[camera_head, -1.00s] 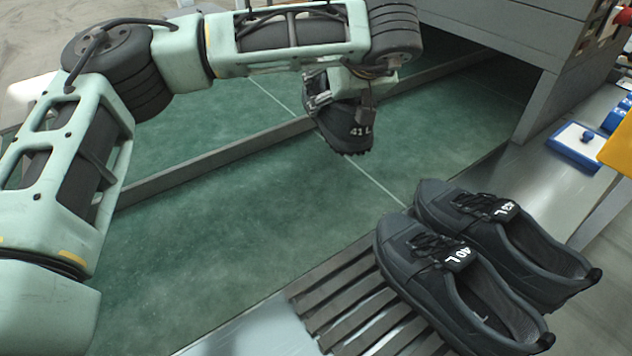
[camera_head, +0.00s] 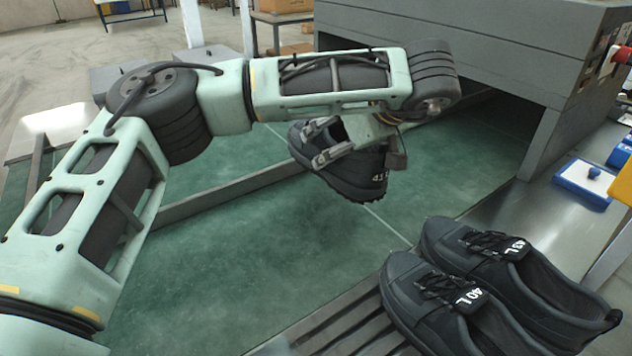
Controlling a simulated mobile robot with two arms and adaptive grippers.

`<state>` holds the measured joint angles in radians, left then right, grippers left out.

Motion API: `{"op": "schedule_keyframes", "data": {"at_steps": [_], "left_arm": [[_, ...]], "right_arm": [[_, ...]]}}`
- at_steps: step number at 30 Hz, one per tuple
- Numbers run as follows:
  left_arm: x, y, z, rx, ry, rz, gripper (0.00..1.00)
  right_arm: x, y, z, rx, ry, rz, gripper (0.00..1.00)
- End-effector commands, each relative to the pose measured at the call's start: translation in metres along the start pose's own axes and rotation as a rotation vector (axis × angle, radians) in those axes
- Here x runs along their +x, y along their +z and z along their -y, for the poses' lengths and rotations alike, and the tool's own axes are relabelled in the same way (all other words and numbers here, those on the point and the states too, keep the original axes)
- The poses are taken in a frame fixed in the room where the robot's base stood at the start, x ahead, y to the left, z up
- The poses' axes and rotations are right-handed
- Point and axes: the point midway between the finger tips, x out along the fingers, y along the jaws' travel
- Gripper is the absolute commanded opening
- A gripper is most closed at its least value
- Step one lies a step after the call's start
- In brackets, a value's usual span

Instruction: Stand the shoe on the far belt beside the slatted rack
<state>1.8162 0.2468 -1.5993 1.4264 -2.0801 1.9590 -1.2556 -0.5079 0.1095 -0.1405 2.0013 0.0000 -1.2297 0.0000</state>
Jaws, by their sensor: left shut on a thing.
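A dark shoe marked 41 L (camera_head: 352,184) hangs from my left gripper (camera_head: 325,150), which is shut on it. The shoe is above the green belt surface, near the metal divider, with its sole downward and slightly tilted. My arm covers part of its upper side. The slatted rack (camera_head: 345,327) is at the bottom, on the near side of the green belt (camera_head: 270,265). The far belt (camera_head: 225,168) lies beyond the divider. My right gripper is not in view.
A metal divider (camera_head: 215,200) splits the belt lengthwise. A grey machine housing (camera_head: 480,50) spans the belt at right. A blue-and-white pad (camera_head: 585,182) lies on the right ledge.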

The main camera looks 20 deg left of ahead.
Motion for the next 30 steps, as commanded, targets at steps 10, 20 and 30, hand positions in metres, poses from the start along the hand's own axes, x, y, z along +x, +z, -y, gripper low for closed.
{"op": "schedule_keyframes", "data": {"at_steps": [10, 20, 30], "left_arm": [[0.023, 0.014, 0.045, -0.003, 0.002, -0.002, 0.32], [0.05, 0.042, 0.047, -0.001, 0.001, -0.001, 0.32], [0.052, 0.043, 0.046, -0.002, 0.002, -0.002, 0.32]], "right_arm": [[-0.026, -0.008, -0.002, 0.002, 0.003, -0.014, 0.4], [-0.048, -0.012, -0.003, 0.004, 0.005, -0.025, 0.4], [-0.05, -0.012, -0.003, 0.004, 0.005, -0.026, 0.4]]}}
